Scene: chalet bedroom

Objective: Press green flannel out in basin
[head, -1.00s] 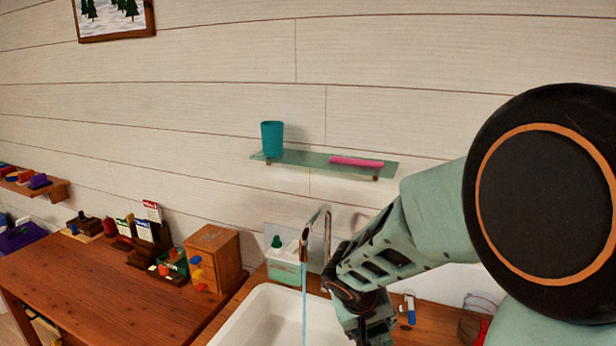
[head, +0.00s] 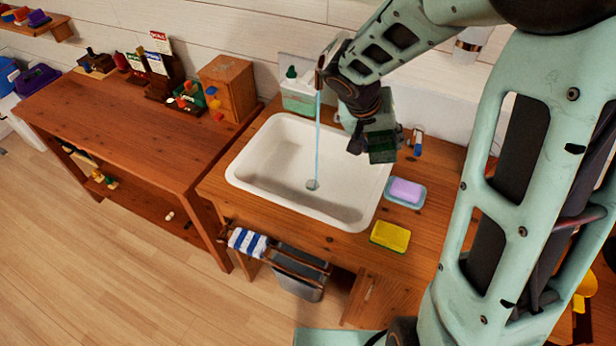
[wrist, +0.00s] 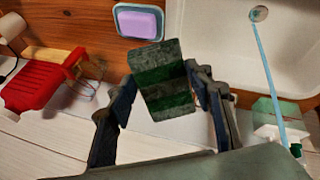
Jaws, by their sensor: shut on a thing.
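The green flannel (wrist: 165,82) is a folded, dark and light green striped block in the wrist view. My gripper (wrist: 165,100) is shut on it, one finger on each side. In the head view, my gripper (head: 376,138) holds the flannel (head: 382,153) by the back right edge of the white basin (head: 243,160). Its exact height there is hard to tell. The basin also shows in the wrist view (wrist: 222,40), to the right of the flannel. A thin stream of water (head: 318,135) runs from the tap (head: 325,62) to the drain. The basin holds no other object that I see.
A lilac soap (head: 406,190) on a blue dish and a yellow sponge (head: 390,235) lie right of the basin. A soap bottle (head: 298,95) stands behind it. Towels (head: 248,242) hang in front. A red object (wrist: 40,82) is left in the wrist view.

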